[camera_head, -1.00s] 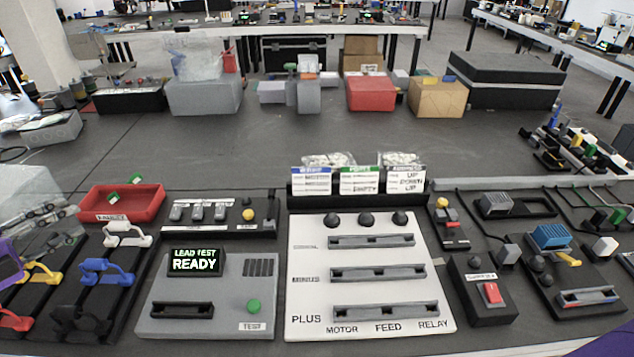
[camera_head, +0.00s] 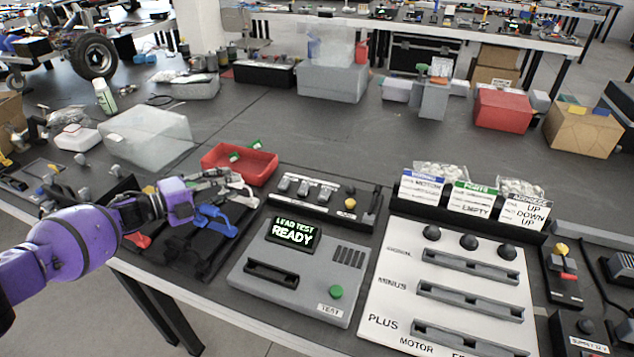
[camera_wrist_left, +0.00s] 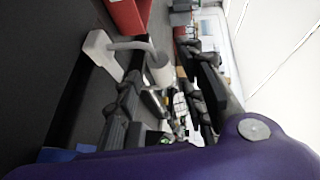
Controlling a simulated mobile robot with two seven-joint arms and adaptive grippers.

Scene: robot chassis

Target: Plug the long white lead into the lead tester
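The lead tester (camera_head: 240,272) is a grey box with a screen reading "LEAD TEST READY", a dark slot at its front left and a green button. The white lead (camera_head: 243,196) is at the back of the dark lead rack, partly hidden by my left gripper (camera_head: 225,181). In the left wrist view the white lead (camera_wrist_left: 98,50) shows two pale ends joined by an arched cable. The dark fingers of my left gripper (camera_wrist_left: 168,92) are apart there, and one pale end appears between them. Contact cannot be told. My right gripper is not in view.
A blue lead (camera_head: 214,219) stands in the rack just in front of the white one. A red tray (camera_head: 262,178) lies close behind my gripper. A white panel (camera_head: 385,300) with slotted rows stands right of the tester. Open table lies behind the tray.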

